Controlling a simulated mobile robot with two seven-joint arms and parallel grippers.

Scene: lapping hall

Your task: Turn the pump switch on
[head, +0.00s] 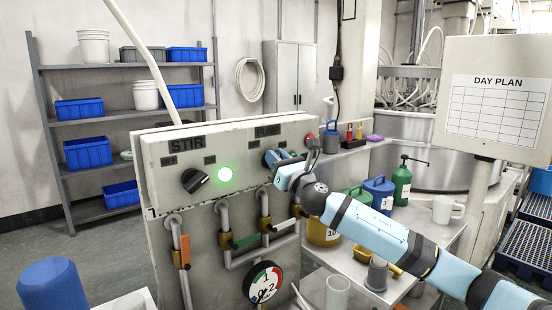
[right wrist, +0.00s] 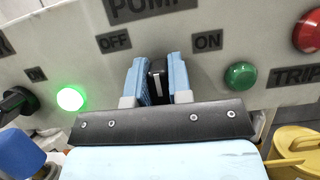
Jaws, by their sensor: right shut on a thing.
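The pump switch (right wrist: 157,80) is a black knob under the PUMP label, between the OFF label (right wrist: 115,41) and the ON label (right wrist: 207,41). Its white mark stands about upright in the right wrist view. My right gripper (right wrist: 159,76) is shut on the knob, one finger on each side. In the head view the right gripper (head: 273,160) reaches the control panel (head: 235,143) from the right and hides most of the knob. The green pump lamp (right wrist: 240,75) looks dark. My left gripper is not in view.
The stir knob (head: 195,180) sits left of a lit green lamp (head: 225,174). A red TRIP lamp (right wrist: 308,32) is right of the pump switch. Pipes and a gauge (head: 262,283) are below the panel. Jugs, including a blue one (head: 379,193), stand on the bench at right.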

